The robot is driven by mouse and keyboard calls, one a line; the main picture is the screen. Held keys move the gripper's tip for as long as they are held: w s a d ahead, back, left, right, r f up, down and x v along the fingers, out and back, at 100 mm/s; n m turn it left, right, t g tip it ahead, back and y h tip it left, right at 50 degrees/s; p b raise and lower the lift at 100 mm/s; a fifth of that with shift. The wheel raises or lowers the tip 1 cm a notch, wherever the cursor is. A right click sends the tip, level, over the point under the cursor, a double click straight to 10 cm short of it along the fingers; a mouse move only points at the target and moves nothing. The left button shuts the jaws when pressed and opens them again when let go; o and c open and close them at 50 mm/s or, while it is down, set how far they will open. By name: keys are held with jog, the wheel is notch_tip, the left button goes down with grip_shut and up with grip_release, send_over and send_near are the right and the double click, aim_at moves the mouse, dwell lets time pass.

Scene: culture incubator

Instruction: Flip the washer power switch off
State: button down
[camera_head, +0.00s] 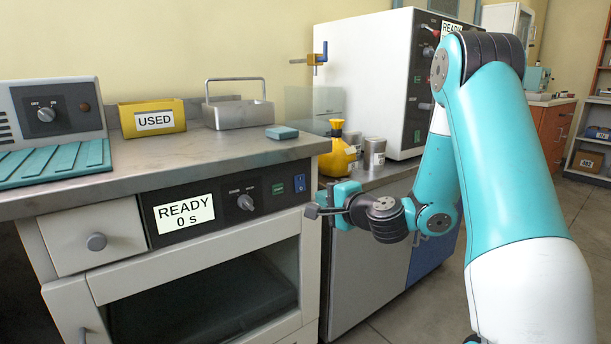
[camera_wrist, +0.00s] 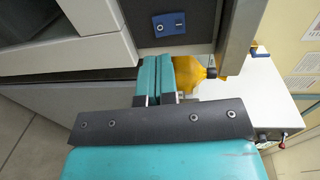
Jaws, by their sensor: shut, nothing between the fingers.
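The washer's control panel (camera_head: 230,203) is under the counter, with a display reading "READY 0 s", a knob (camera_head: 246,202) and green labelled parts. The blue power switch (camera_head: 299,183) is at the panel's right end. My gripper (camera_head: 312,211) is shut and empty, just below and right of the switch in the head view. In the wrist view its teal fingers (camera_wrist: 156,62) lie together, pointing toward the panel, with a visible gap from the switch.
A yellow bottle (camera_head: 338,155) and metal canisters stand on the lower cabinet behind my gripper, near a white incubator box (camera_head: 372,75). On the counter are a yellow "USED" bin (camera_head: 153,117), a metal carrier (camera_head: 237,112) and a teal block (camera_head: 282,132).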

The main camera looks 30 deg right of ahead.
aim_at(300, 189)
jog(key=w+p, duration=0.1)
jog(key=w, duration=0.1)
jog(key=w+p, duration=0.4)
jog(key=shift+w+a+f, duration=0.15)
jog(key=shift+w+f, duration=0.1)
jog(key=shift+w, duration=0.1)
jog(key=shift+w+f, duration=0.2)
jog(key=shift+w, duration=0.25)
jog(key=shift+f, duration=0.1)
